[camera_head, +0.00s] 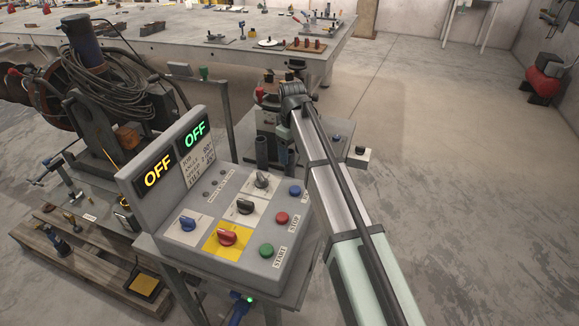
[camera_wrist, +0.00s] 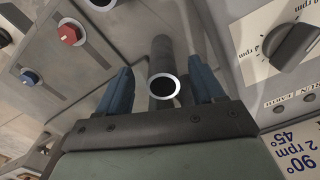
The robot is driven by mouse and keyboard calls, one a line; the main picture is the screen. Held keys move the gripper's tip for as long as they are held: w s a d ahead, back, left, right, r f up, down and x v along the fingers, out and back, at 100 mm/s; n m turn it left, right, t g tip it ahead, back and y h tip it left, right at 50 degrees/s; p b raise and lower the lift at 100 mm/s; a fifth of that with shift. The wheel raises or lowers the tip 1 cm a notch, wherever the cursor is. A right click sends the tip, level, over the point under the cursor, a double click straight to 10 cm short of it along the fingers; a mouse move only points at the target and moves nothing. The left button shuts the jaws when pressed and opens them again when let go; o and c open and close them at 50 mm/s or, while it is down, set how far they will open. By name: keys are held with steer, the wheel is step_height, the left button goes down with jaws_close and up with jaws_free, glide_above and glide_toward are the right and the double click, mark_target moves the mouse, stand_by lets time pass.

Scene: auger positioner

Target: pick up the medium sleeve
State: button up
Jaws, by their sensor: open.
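A dark grey tube with a bright rim, which looks like the sleeve (camera_wrist: 162,62), shows between my fingers in the wrist view, its open end towards the camera. I cannot confirm its size. In the head view a dark upright cylinder (camera_head: 262,152) stands behind the control box, probably the same tube. My gripper (camera_wrist: 161,90) is open, with one blue finger on each side of the tube and visible gaps at both sides. In the head view my gripper (camera_head: 284,156) points down beside the cylinder, partly hidden by my arm.
The grey control box (camera_head: 215,262) with knobs and buttons stands close in front of the gripper. A positioner with coiled cable (camera_head: 112,85) is at left. A large workbench (camera_head: 190,52) is behind. The floor at right is mostly free.

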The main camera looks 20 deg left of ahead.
mark_target(290, 166)
steer(key=shift+a+f, duration=0.2)
steer(key=shift+f, duration=1.15)
steer(key=shift+a+f, duration=0.2)
steer(key=shift+f, duration=1.1)
steer(key=shift+c, duration=0.3)
jaws_close()
